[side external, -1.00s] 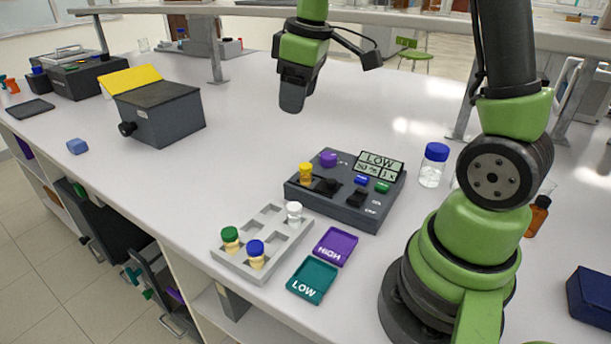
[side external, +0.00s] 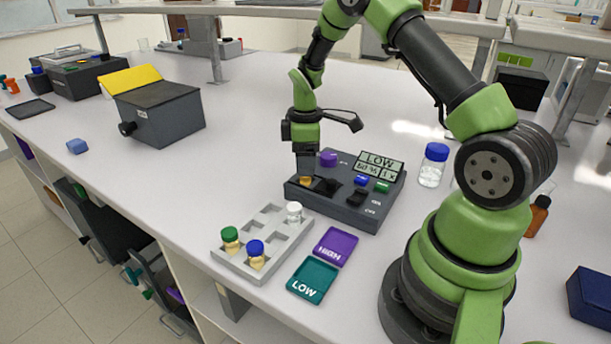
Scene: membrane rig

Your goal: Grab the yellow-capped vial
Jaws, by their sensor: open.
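The yellow-capped vial (side external: 306,181) stands in the dark grey device with the LOW display (side external: 347,208), at its left end. My gripper (side external: 306,172) points down right over this vial, and its fingers cover the upper part of the cap. Only a low yellow part shows below the fingers. The jaws are open; the picture does not show clearly whether they touch the cap.
A grey rack (side external: 284,243) holds a green-capped vial (side external: 231,239), a blue-capped vial (side external: 256,254) and a white-capped vial (side external: 294,212). A purple HIGH tray (side external: 335,246) and a teal LOW tray (side external: 312,280) lie in front. A blue-capped bottle (side external: 433,165) stands right of the device.

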